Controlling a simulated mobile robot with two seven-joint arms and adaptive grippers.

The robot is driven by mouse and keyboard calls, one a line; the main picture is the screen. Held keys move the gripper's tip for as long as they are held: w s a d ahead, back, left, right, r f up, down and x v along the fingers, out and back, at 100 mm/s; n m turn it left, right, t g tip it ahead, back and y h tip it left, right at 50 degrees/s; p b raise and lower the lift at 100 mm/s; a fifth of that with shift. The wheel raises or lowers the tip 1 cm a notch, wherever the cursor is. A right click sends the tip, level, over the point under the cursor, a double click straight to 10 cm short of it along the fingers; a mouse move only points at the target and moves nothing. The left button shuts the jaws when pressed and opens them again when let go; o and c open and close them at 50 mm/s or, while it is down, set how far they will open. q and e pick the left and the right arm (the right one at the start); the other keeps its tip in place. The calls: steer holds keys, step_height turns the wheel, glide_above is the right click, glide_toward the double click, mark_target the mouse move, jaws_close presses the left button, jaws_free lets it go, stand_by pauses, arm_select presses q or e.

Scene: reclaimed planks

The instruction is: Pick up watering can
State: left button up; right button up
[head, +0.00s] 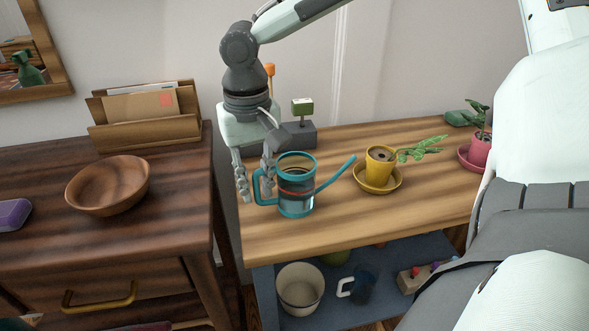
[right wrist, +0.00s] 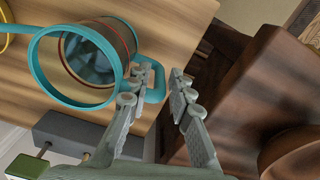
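The watering can (head: 297,196) stands upright on the light wooden bench. It has a see-through body, teal rims, a red band, a teal handle on the left and a long spout pointing right. My right gripper (head: 256,196) reaches down from above at the handle side, its fingers open. In the right wrist view, the watering can (right wrist: 83,68) fills the upper left. There the right gripper (right wrist: 160,92) has one finger overlapping the handle (right wrist: 157,84) and a gap to the other finger. I cannot tell whether a finger touches the handle. My left gripper is not visible.
A yellow potted plant (head: 380,160) stands on a saucer right of the spout. A grey block (head: 298,134) is behind the can. A dark cabinet with a wooden bowl (head: 108,186) stands left across a gap. A lower shelf (head: 330,314) holds pots.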

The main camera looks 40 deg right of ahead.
step_height(320, 180, down, 3)
steer(key=shift+r, duration=0.15)
jaws_close()
